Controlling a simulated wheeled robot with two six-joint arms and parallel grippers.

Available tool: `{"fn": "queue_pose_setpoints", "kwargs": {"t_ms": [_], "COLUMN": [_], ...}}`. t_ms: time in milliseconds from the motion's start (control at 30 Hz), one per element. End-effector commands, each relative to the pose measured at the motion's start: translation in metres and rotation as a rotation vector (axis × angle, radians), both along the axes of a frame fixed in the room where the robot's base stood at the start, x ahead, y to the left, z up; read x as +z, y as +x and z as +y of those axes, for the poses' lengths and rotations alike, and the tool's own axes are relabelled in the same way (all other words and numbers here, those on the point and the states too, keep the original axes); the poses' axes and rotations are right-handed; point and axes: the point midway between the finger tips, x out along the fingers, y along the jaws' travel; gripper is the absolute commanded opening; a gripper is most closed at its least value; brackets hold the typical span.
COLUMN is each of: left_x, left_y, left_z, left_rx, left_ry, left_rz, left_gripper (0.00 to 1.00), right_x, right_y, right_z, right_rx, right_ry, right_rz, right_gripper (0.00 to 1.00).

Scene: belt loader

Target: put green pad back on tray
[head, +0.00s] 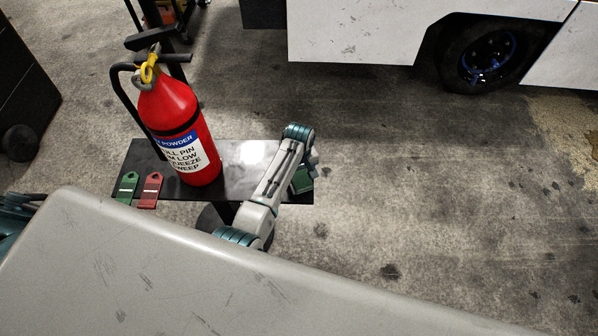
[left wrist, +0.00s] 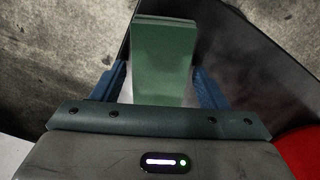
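The green pad (head: 302,180) shows at the right end of the black tray (head: 232,152), partly behind my left arm. In the left wrist view the green pad (left wrist: 164,62) fills the space between the two blue fingers of my left gripper (left wrist: 160,72). My left gripper is hidden in the head view. My right gripper is not in view.
A red fire extinguisher (head: 182,125) stands on the tray's left half, and its red side shows in the left wrist view (left wrist: 303,150). A green tag (head: 126,188) and a red tag (head: 150,190) lie at the tray's left end. A white vehicle (head: 350,35) stands behind.

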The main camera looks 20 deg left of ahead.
Motion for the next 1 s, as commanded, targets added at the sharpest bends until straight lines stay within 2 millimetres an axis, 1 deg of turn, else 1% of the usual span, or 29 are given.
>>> {"fn": "queue_pose_setpoints", "kwargs": {"t_ms": [300,467,567,800,900,1000], "left_x": [0.001,0.013,0.030,0.082,0.100,0.113], "left_y": [0.000,0.001,0.001,0.001,0.001,0.001], "left_z": [0.000,0.000,0.000,0.000,0.000,0.000], "left_rx": [0.000,0.000,0.000,0.001,0.000,0.000], "left_ry": [0.000,-0.001,-0.001,0.000,0.000,0.000], "left_rz": [0.000,-0.002,-0.003,-0.004,-0.003,-0.003], "left_gripper": [0.75,0.75,0.75,0.75,0.75,0.75], "right_x": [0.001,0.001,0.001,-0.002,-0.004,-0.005], "right_y": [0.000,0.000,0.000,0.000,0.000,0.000], "right_z": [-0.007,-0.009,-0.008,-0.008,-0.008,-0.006], "right_rx": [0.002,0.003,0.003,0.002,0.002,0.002], "right_ry": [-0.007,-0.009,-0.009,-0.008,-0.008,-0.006], "right_rz": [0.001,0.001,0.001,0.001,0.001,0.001], "right_gripper": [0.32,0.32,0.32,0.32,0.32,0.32]}}
